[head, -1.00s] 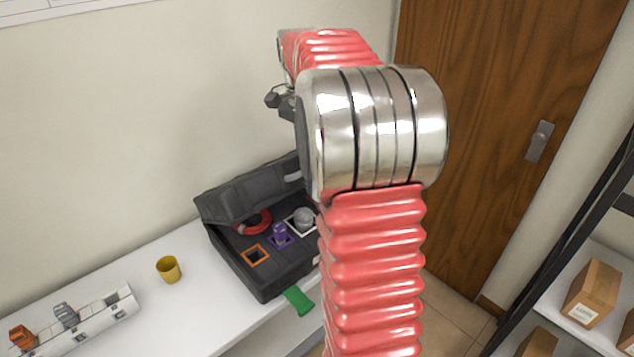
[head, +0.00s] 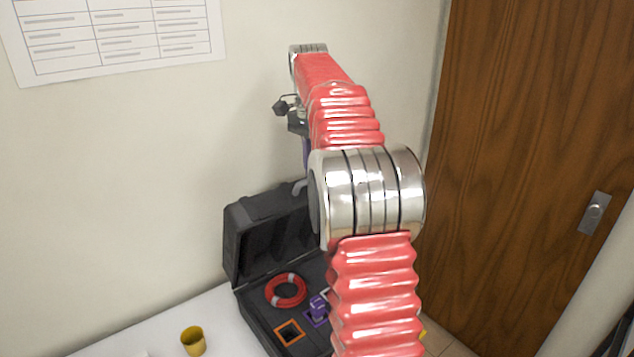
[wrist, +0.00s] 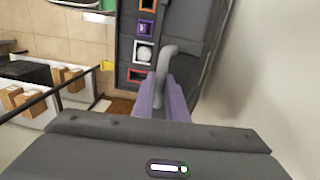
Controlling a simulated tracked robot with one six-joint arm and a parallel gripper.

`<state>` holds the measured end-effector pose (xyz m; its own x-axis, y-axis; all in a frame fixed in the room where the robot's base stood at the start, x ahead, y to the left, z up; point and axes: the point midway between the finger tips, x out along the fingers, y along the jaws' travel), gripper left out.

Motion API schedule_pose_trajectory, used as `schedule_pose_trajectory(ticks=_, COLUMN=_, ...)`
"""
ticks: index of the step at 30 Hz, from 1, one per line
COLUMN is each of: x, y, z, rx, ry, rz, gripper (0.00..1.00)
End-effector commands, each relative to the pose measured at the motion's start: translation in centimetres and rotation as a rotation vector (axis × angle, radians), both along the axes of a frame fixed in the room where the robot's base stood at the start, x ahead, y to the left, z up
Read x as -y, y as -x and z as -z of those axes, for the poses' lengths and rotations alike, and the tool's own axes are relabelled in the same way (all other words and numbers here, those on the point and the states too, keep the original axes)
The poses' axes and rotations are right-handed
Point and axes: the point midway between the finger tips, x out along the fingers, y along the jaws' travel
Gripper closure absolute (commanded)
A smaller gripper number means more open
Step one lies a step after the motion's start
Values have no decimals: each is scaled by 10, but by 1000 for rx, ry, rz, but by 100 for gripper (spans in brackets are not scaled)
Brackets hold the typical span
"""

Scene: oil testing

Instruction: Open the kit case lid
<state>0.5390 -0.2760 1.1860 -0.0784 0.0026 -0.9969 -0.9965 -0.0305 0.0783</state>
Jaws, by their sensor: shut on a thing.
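The black kit case (head: 262,320) stands on the white table, with its lid (head: 268,232) raised to about upright along the back. A grey handle (head: 299,187) shows at the lid's top edge. In the wrist view, the two purple fingers of my gripper (wrist: 165,95) are shut on the curved grey handle (wrist: 166,62), beside the case (wrist: 125,42). In the head view, my arm hides most of the gripper and the right part of the case. Inside the case are a red ring (head: 286,290) and a purple piece (head: 318,306).
A yellow cup (head: 193,341) stands on the white table (head: 130,335) left of the case. The wall (head: 150,150) is close behind the lid. A wooden door (head: 530,150) is at the right. Shelves with cardboard boxes (wrist: 70,76) show in the wrist view.

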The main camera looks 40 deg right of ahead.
Motion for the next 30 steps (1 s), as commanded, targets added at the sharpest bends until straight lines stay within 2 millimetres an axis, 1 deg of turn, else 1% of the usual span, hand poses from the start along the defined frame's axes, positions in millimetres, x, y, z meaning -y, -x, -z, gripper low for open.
schedule_pose_trajectory(ticks=1, x=3, y=-5, z=5, rx=-5, ry=3, rz=0, gripper=100)
schedule_pose_trajectory(ticks=21, x=-3, y=-47, z=-4, rx=-8, ry=3, rz=-7, gripper=100)
schedule_pose_trajectory(ticks=30, x=-4, y=-63, z=-6, rx=-9, ry=2, rz=-8, gripper=100)
